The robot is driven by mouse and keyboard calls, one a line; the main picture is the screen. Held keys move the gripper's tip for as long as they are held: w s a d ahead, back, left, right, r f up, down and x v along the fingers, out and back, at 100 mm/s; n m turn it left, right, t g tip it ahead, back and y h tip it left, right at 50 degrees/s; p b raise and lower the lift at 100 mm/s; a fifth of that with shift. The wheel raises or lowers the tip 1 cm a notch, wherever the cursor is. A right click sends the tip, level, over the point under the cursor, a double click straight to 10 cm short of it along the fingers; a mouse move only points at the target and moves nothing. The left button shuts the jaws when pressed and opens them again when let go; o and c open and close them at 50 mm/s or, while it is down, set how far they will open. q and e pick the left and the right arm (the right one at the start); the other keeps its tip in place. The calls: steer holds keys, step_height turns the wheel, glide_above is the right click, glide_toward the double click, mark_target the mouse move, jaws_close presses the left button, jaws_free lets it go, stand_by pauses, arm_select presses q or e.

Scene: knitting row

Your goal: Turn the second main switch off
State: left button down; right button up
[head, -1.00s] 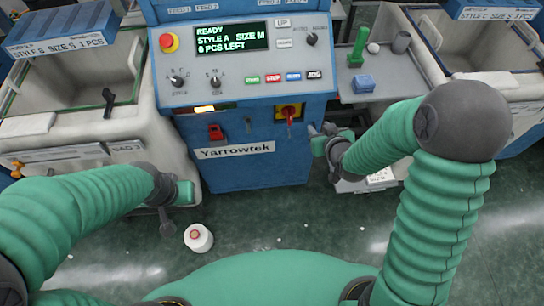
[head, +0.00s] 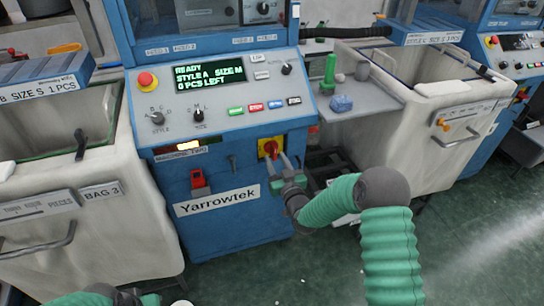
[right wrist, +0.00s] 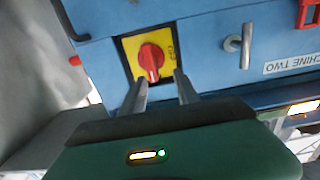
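The main switch (head: 264,148) is a red rotary knob on a yellow plate, low on the front of the blue machine labelled MACHINE TWO. In the right wrist view, the red knob (right wrist: 151,60) shows clear, its grip running nearly up and down the picture. My right gripper (head: 276,160) is just in front of the switch. In the right wrist view, its two fingers (right wrist: 160,84) are apart and empty, with tips at the plate's near edge; I cannot tell whether they touch it. My left gripper (head: 125,297) is partly cut off at the bottom left.
The control panel (head: 225,85) above reads READY, STYLE A, SIZE M. A red device (head: 198,181) and a small metal lever (head: 232,163) sit left of the switch. A grey shelf (head: 375,100) holds small items at right. Pale bins stand on both sides.

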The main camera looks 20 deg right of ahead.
mark_target(276, 152)
steer(key=w, duration=0.1)
steer(key=w+d, duration=0.1)
steer(key=w, duration=0.1)
steer(key=w+d, duration=0.1)
steer(key=shift+w+f, duration=0.15)
steer(key=shift+f, duration=0.15)
steer(key=shift+a+r, duration=0.2)
steer(key=shift+a, duration=0.35)
steer(key=shift+c, duration=0.7)
steer(key=c, duration=0.5)
steer(key=shift+d+f, duration=0.1)
steer(key=shift+d, duration=0.15)
jaws_close()
